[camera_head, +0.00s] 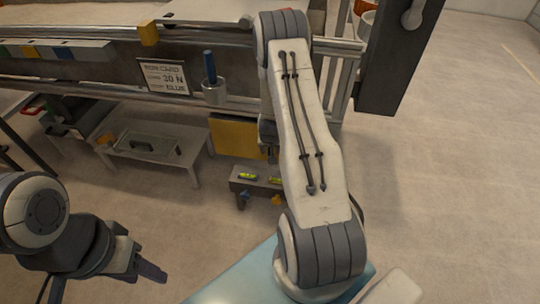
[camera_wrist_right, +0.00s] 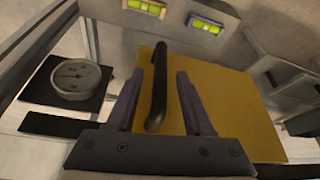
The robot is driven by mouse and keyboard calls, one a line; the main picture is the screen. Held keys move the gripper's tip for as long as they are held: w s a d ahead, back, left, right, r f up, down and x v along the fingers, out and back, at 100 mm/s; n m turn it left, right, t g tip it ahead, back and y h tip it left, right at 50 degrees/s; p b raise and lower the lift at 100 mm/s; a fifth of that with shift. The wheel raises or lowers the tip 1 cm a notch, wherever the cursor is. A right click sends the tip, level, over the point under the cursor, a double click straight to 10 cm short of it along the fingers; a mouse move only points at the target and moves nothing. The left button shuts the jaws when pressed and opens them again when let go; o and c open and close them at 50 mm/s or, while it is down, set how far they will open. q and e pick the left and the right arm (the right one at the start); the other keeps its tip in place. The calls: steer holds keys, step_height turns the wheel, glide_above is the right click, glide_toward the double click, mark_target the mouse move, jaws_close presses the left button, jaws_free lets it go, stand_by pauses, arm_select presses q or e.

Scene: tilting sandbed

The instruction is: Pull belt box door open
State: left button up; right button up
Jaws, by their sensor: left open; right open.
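The belt box door is a yellow panel (camera_head: 235,137) under the bench rail in the head view. It also fills the middle and right of the right wrist view (camera_wrist_right: 232,105). A black bar handle (camera_wrist_right: 158,85) runs lengthwise on the door. My right gripper (camera_wrist_right: 159,76) is open, with one finger on each side of the handle, and neither finger appears to press on it. In the head view my right arm hides most of that gripper and the handle. My left gripper (camera_head: 150,270) is open and empty at the lower left, away from the door.
A low bench with green spirit levels (camera_head: 247,177) stands below the door. A round dial gauge (camera_wrist_right: 76,78) is left in the wrist view. A small white table (camera_head: 150,150), a label card (camera_head: 164,76) and a cup with a blue handle (camera_head: 214,92) are left. Floor is clear at right.

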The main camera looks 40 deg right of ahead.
steer(key=shift+x, duration=1.25)
jaws_close()
stand_by(0.5)
